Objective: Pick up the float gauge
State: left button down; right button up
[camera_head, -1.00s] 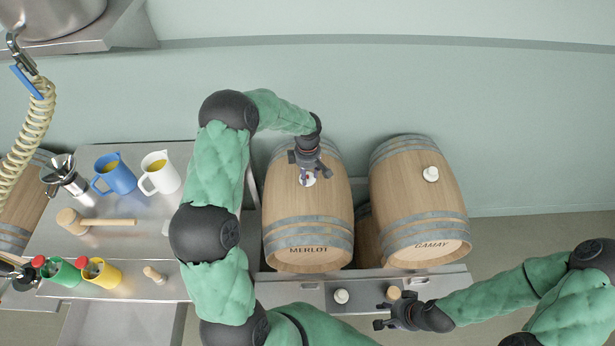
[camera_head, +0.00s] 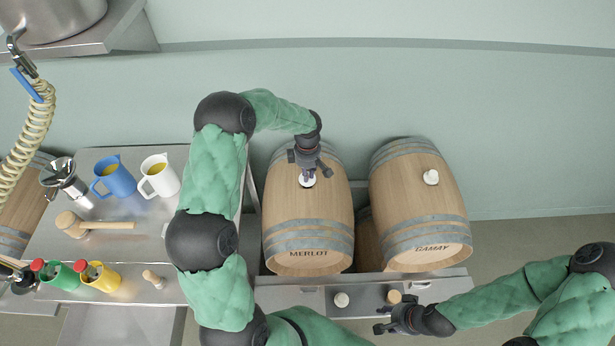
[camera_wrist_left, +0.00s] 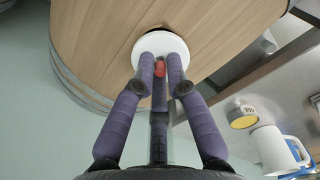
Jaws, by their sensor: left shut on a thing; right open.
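The float gauge (camera_wrist_left: 160,69) shows in the left wrist view as a small red top above a white disc (camera_wrist_left: 160,45), at the bung hole on top of the MERLOT barrel (camera_head: 309,225). My left gripper (camera_wrist_left: 160,62) is shut on the gauge, one purple finger on each side of the red part. In the head view my left gripper (camera_head: 307,174) points down at the white disc and hides most of the gauge. Anything below the disc is hidden. My right gripper (camera_head: 383,320) is open and empty in front of the shelf below the barrels.
A GAMAY barrel (camera_head: 420,210) with a white bung (camera_head: 431,177) lies to the right. A white bung (camera_head: 341,299) and a wooden one (camera_head: 394,296) sit on the front ledge. The steel table at left holds jugs, a mallet (camera_head: 95,224) and bottles.

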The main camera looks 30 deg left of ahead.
pick_arm(q)
jog(key=s+d+r+b, duration=0.1)
jog(key=s+r, duration=1)
jog(key=s, duration=0.3)
jog(key=shift+d, duration=0.2)
jog(key=c, duration=1.9)
grip_release()
grip_shut()
